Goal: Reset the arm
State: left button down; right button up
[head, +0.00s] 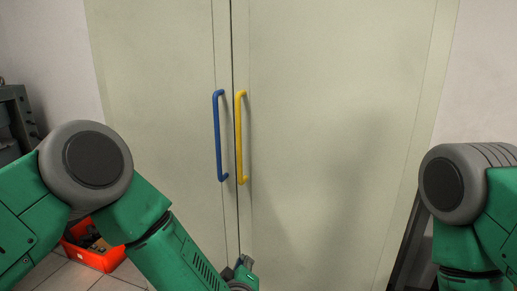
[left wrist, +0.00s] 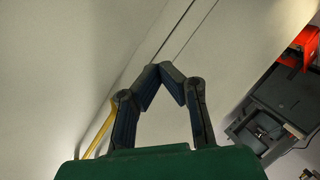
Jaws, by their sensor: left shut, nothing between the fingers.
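My left arm comes in from the left in the head view, and its gripper (head: 243,264) shows only in part at the bottom edge, below the cabinet handles. In the left wrist view the left gripper (left wrist: 163,70) is shut, its two dark fingertips meeting with nothing between them. It is apart from both handles in the head view. My right arm shows at the right edge of the head view; its gripper is out of frame.
A pale double-door cabinet (head: 320,130) stands ahead, both doors shut, with a blue handle (head: 219,135) and a yellow handle (head: 241,138). An orange-red bin (head: 100,262) sits on the tiled floor at left. Grey equipment (head: 14,118) stands at the left edge.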

pick_arm(q)
jog(key=s+a+f+m+g+p, duration=0.1)
jog(key=s+a+f+m+g, duration=0.2)
jog(key=s+a+f, duration=0.4)
jog(key=s+a+f+m+g+h, duration=0.1)
jog(key=s+a+f+m+g, duration=0.2)
jog(key=s, duration=0.6)
jog(key=s+a+f+m+g+p, duration=0.1)
jog(key=s+a+f+m+g, duration=0.25)
jog(key=s+a, duration=0.4)
jog(key=s+a+g+y, duration=0.1)
jog(key=s+a+g, duration=0.3)
jog(key=s, duration=0.8)
jog(key=shift+s+a+r+m+g+p, duration=0.25)
jog(key=shift+s+a+m+g+p, duration=0.15)
jog(key=shift+a, duration=0.8)
